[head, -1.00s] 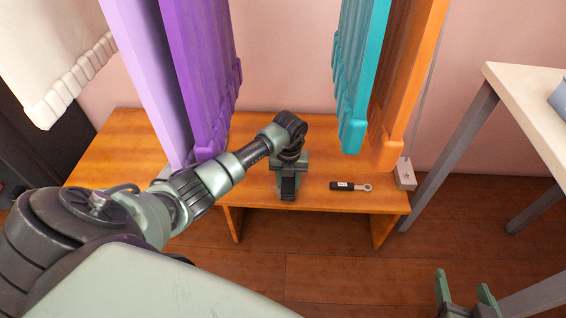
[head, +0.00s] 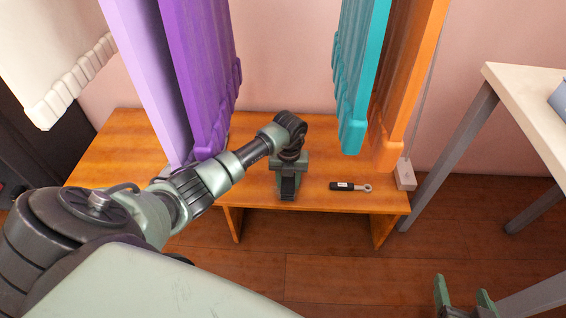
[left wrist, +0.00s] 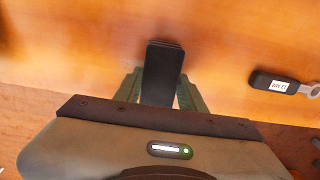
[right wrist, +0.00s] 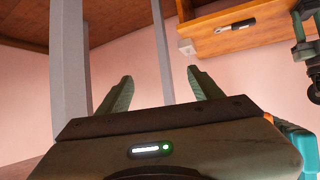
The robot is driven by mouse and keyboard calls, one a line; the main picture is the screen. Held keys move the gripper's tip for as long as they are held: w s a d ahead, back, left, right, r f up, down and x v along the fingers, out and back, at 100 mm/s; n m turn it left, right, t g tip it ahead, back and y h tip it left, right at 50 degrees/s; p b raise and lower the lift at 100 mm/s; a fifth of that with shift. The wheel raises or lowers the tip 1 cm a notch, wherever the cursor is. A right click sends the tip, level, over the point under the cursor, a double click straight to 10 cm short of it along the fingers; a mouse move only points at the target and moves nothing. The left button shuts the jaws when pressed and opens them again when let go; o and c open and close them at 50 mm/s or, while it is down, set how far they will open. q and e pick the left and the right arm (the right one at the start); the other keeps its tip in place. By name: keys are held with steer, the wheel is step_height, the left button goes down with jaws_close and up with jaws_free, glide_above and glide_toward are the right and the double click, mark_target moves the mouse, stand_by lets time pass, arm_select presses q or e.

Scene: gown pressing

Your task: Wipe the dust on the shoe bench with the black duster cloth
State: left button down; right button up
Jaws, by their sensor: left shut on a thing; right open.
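The shoe bench (head: 250,190) is a low orange-brown wooden bench against the pink wall. Its top also fills much of the left wrist view (left wrist: 225,40). My left gripper (head: 288,188) points down at the bench top near its front edge, right of the bench's middle. It is shut on the black duster cloth (left wrist: 163,75), a dark folded slab between the fingers, at or just above the wood; contact cannot be told. I cannot make out the dust clearly. My right gripper (head: 462,290) is open and empty, low at the right, away from the bench.
A black-handled tool with a metal ring end (head: 345,186) lies on the bench right of my left gripper. A pale box (head: 405,175) stands at the bench's right end. Purple (head: 200,75), teal (head: 360,75) and orange (head: 405,85) gowns hang over it. A white-topped table (head: 530,95) stands right.

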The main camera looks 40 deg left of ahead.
arm_select(q)
steer(key=shift+w+a+b, duration=0.5)
steer(key=shift+w+b, duration=0.1)
steer(key=shift+w, duration=0.1)
steer(key=shift+w+r, duration=0.15)
arm_select(e)
steer(key=w+a+r+t+y, duration=0.1)
steer(key=w+a+r+t, duration=0.1)
steer(key=r, duration=0.4)
steer(key=shift+w+t, duration=0.75)
steer(key=shift+t, duration=0.15)
